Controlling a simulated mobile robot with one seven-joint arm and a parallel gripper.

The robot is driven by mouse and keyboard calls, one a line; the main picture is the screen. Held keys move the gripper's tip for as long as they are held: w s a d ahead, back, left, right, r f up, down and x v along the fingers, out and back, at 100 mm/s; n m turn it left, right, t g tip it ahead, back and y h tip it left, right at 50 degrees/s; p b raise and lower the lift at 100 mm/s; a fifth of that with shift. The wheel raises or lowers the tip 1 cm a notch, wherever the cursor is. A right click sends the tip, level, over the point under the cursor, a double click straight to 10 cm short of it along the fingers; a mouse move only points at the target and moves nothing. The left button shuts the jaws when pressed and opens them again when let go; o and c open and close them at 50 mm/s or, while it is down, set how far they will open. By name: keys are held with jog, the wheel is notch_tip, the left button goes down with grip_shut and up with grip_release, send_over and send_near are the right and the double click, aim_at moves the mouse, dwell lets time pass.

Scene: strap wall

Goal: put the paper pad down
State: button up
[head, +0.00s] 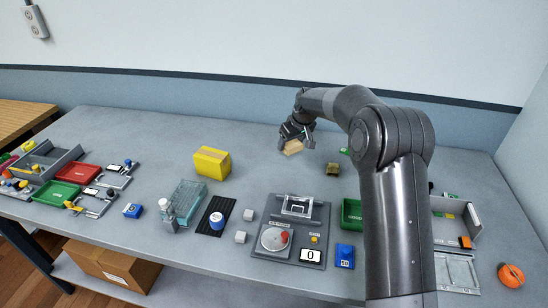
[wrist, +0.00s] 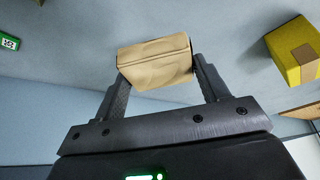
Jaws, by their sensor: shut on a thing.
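The paper pad (head: 293,148) is a tan, slightly creased block. My gripper (head: 295,134) is shut on it over the back middle of the grey table (head: 255,150). In the wrist view, the pad (wrist: 155,62) sits between the two dark fingers of my gripper (wrist: 163,88) and reaches past their tips. I cannot tell whether the pad's underside touches the table.
A yellow box (head: 212,163) stands to the left of the pad. A small brown block (head: 333,169) lies to its right. A grey panel with a dial (head: 290,235) and a green tray (head: 352,214) are nearer the front. The table just left of the pad is clear.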

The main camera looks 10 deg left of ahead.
send_over(272, 160)
jog(key=s+d, duration=0.1)
jog(key=f, duration=0.4)
jog(key=shift+s, duration=0.2)
jog(key=shift+f, duration=1.9)
jog(key=shift+f, duration=0.15)
jog(key=o, duration=0.9)
jog(key=v, duration=1.2)
jog(key=shift+r, duration=0.2)
